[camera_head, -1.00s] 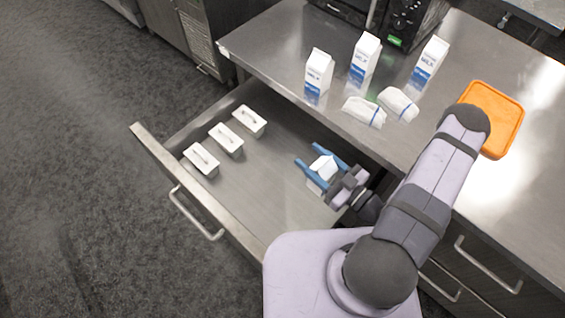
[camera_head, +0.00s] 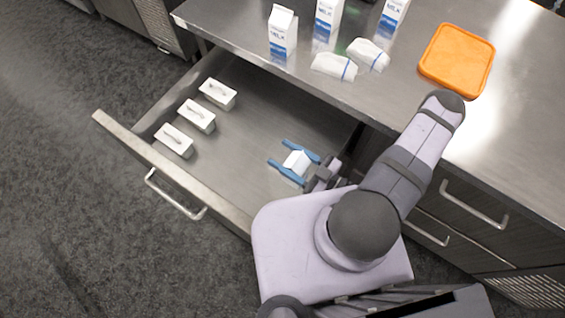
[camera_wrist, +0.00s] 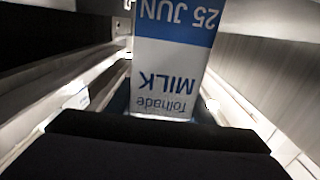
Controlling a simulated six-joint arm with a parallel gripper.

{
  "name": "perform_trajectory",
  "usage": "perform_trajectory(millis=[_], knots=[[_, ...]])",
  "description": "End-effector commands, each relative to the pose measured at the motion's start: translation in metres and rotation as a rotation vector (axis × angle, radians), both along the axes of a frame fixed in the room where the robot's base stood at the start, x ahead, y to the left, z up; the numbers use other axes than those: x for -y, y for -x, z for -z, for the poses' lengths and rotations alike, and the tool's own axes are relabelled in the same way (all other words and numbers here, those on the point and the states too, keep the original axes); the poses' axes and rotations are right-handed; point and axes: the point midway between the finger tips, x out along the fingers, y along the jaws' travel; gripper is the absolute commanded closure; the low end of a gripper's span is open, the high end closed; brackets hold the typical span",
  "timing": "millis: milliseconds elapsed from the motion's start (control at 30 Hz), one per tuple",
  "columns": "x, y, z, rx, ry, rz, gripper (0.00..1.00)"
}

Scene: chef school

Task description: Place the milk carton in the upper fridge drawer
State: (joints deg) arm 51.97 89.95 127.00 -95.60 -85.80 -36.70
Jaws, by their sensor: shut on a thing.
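My gripper (camera_head: 293,162), with blue fingers, is shut on a milk carton (camera_head: 297,160). Its white top shows between the fingers in the head view. In the wrist view the carton (camera_wrist: 172,75) fills the middle, its blue-and-white MILK label upside down. The carton is over or in the open drawer (camera_head: 240,150), in its right part. I cannot tell if its base touches the drawer floor. Three other milk cartons stand on the counter: the left one (camera_head: 282,35), the middle one (camera_head: 328,15) and the right one (camera_head: 392,14).
Three white lidded containers (camera_head: 198,115) stand in a row in the drawer's left part. The drawer floor between them and my gripper is clear. Two white wrapped packs (camera_head: 335,66) and an orange lidded box (camera_head: 457,60) are on the counter (camera_head: 400,105) above the drawer.

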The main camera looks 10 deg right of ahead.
Motion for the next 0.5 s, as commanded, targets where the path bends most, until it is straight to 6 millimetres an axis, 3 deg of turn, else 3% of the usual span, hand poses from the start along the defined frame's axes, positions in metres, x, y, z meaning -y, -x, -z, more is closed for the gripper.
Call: perform_trajectory(millis=[33,167,500], knots=[[0.0,0.0,0.013,0.001,-0.001,0.0,0.89],[0.0,0.0,0.027,0.001,-0.001,0.0,0.89],[0.0,0.0,0.032,0.001,-0.001,0.0,0.89]])
